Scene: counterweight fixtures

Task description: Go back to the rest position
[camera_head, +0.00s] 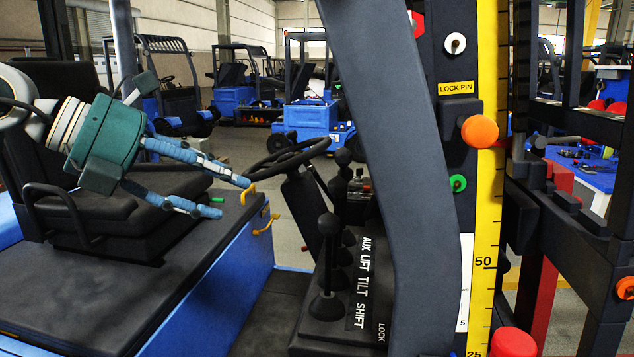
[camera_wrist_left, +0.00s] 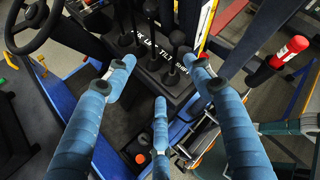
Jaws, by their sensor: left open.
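My left gripper (camera_head: 232,197) comes in from the left in the head view, a teal body with blue-wrapped fingers. Its fingers are spread open with nothing between them, above the black forklift deck and left of the steering wheel (camera_head: 290,158). In the left wrist view the spread fingers of the gripper (camera_wrist_left: 160,78) point toward the lever console. The black levers (camera_head: 328,226) stand right of the gripper, by a label strip reading AUX, LIFT, TILT, SHIFT. The levers also show in the wrist view (camera_wrist_left: 176,40), near the fingertips. My right gripper is in neither view.
A black seat (camera_head: 105,205) lies behind and below the left gripper. A thick dark post (camera_head: 395,130) and a yellow scale (camera_head: 484,220) stand to the right. An orange knob (camera_head: 479,131) sticks out beside the scale. Yellow handles (camera_head: 265,224) sit on the blue deck edge.

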